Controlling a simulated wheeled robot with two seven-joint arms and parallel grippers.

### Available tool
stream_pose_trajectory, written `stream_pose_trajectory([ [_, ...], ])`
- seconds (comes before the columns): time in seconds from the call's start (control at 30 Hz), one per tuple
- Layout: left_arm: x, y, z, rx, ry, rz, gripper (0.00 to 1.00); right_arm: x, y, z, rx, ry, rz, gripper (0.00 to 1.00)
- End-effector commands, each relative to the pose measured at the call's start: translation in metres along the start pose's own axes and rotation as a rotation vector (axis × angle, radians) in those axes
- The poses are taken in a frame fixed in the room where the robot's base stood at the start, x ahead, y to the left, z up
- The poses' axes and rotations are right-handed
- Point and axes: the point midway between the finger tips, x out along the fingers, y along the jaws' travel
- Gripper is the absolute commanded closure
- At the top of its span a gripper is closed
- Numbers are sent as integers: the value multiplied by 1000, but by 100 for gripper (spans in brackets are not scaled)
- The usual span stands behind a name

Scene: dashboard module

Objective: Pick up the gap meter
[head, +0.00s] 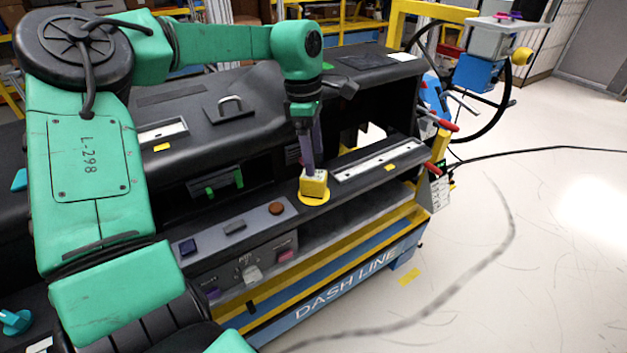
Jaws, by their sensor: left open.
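A small yellow block with a pale top, which looks like the gap meter (313,183), stands on a round yellow pad (315,199) on the dashboard's front ledge. My left gripper (308,166) points down right above the block, with its purple-grey fingers at or very near its top. The jaws are open. I cannot tell whether the fingers touch the block or reach around it. My right gripper is not in view.
The black dashboard (260,95) rises behind the ledge. A pale slotted strip (380,160) lies right of the block. A panel with buttons (235,228) is at left. A steering wheel (505,103) stands at far right. The floor (540,230) at right is mostly clear.

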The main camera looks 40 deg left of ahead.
Motion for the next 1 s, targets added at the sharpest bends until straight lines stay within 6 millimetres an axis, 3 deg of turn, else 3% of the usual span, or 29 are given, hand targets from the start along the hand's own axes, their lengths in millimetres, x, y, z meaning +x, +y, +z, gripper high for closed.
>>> stream_pose_trajectory([
  [0.17, 20, -2, -3, 0, -1, -4, 12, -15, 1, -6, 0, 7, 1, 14],
  [0.33, 53, -3, -7, 0, 2, -3, 12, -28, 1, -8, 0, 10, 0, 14],
  [0.57, 62, -2, -7, -1, 0, 2, 12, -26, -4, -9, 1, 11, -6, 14],
  [0.6, 61, -2, -7, -1, 0, 2, 16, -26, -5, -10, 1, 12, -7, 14],
  [0.8, 61, -2, -7, -1, 0, 2, 93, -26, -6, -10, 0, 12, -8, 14],
  [0.83, 61, -2, -7, -1, 0, 2, 100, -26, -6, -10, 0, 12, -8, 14],
  [1.0, 61, -2, -7, -1, -1, 3, 100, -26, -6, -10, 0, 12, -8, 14],
])
